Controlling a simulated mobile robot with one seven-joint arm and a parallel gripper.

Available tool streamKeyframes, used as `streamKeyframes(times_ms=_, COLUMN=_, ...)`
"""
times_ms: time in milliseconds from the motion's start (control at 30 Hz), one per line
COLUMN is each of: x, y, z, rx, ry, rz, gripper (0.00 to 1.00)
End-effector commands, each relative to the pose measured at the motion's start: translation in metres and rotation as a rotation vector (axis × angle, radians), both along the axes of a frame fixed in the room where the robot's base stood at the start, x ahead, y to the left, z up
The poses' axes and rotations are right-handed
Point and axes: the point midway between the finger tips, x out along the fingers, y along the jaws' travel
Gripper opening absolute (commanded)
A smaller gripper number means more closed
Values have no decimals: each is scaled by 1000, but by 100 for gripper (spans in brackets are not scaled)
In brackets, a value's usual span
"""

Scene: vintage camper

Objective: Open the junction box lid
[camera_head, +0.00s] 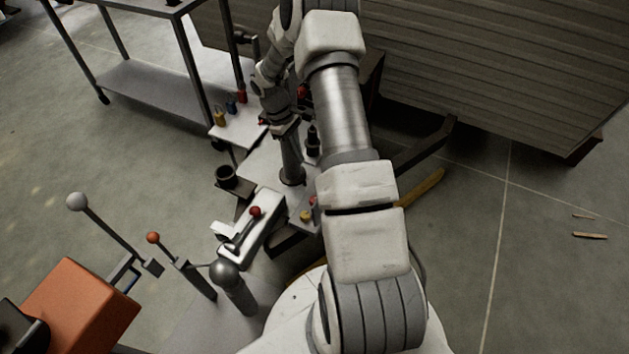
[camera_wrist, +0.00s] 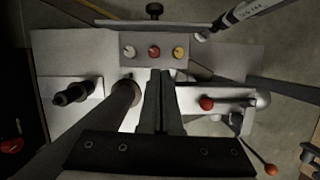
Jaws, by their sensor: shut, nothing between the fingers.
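My gripper (camera_wrist: 160,76) shows in the wrist view with its two dark fingers together and nothing between them. Its tips lie in front of a grey panel (camera_wrist: 129,64) with a white, a red and a yellow knob. A pale box (camera_head: 262,240) with a red-balled lever (camera_head: 254,212) stands on the bench; the lever's red ball also shows in the wrist view (camera_wrist: 206,103), right of the fingers.
Tall ball-topped levers (camera_head: 232,290) and an orange box (camera_head: 82,305) are at lower left. A metal cart (camera_head: 150,92) is behind.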

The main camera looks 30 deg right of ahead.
Motion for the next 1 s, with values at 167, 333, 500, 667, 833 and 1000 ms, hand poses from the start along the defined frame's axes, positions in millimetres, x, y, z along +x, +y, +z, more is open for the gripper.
streamKeyframes(times_ms=167, x=8, y=-4, z=-12, rx=-5, ry=-3, rz=57, gripper=0)
streamKeyframes(times_ms=333, x=4, y=-6, z=-28, rx=-4, ry=-3, rz=63, gripper=0)
streamKeyframes(times_ms=500, x=-5, y=-11, z=-59, rx=-3, ry=-1, rz=61, gripper=0)
streamKeyframes(times_ms=667, x=-16, y=-17, z=-92, rx=-3, ry=0, rz=61, gripper=0)
streamKeyframes(times_ms=833, x=-29, y=-27, z=-108, rx=-5, ry=-4, rz=59, gripper=0)
streamKeyframes(times_ms=1000, x=-47, y=-37, z=-105, rx=-6, ry=-4, rz=60, gripper=0)
